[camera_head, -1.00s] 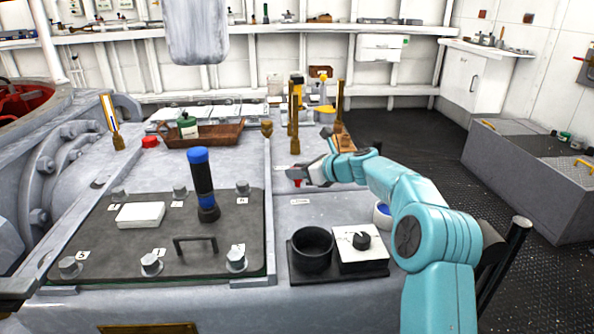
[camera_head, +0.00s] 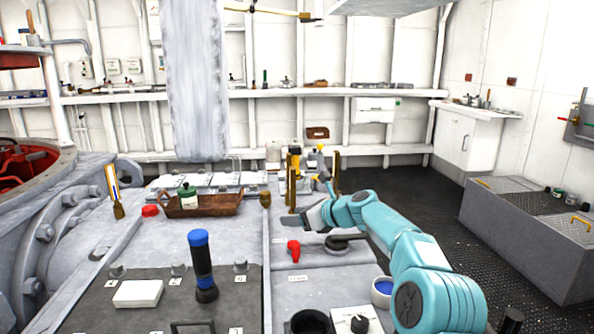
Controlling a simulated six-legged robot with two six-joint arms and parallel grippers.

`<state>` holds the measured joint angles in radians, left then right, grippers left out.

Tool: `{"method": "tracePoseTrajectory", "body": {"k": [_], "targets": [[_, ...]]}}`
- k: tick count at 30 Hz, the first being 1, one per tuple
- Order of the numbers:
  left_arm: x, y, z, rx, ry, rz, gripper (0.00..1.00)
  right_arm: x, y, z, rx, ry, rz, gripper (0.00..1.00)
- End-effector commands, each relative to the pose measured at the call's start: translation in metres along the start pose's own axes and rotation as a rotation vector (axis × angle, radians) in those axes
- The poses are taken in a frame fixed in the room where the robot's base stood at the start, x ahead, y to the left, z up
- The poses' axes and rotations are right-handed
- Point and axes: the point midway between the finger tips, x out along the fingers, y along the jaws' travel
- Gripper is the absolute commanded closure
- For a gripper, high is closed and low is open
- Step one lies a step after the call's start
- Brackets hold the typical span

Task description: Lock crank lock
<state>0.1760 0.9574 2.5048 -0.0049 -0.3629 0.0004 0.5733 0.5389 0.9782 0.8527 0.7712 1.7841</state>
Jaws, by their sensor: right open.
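A small red lever (camera_head: 293,250) stands on the grey deck surface, left of a dark round fitting (camera_head: 338,243) with a grey arm. I cannot tell for sure which of these is the crank lock. My right gripper (camera_head: 313,217) is open and empty, reaching in from the right above and behind the red lever, apart from it in the picture. The teal right arm hides part of the surface behind it. My left gripper is not in view.
A black plate with bolts holds a blue-topped black cylinder (camera_head: 201,262) and a white block (camera_head: 138,293). Upright brown posts (camera_head: 292,190) stand close behind the gripper. A brown tray (camera_head: 203,206) lies at the back left. A white knob box (camera_head: 357,321) is in front.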

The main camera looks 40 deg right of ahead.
Motion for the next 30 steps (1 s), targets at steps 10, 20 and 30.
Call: {"method": "tracePoseTrajectory", "body": {"k": [10,20,30], "targets": [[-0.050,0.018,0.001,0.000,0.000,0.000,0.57,-0.034,-0.001,0.084,-0.002,-0.002,-0.003,0.47],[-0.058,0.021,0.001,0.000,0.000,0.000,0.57,-0.041,-0.001,0.100,0.000,-0.001,-0.003,0.47],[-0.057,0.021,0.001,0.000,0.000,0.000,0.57,-0.041,-0.001,0.100,0.000,-0.001,-0.003,0.47]]}}
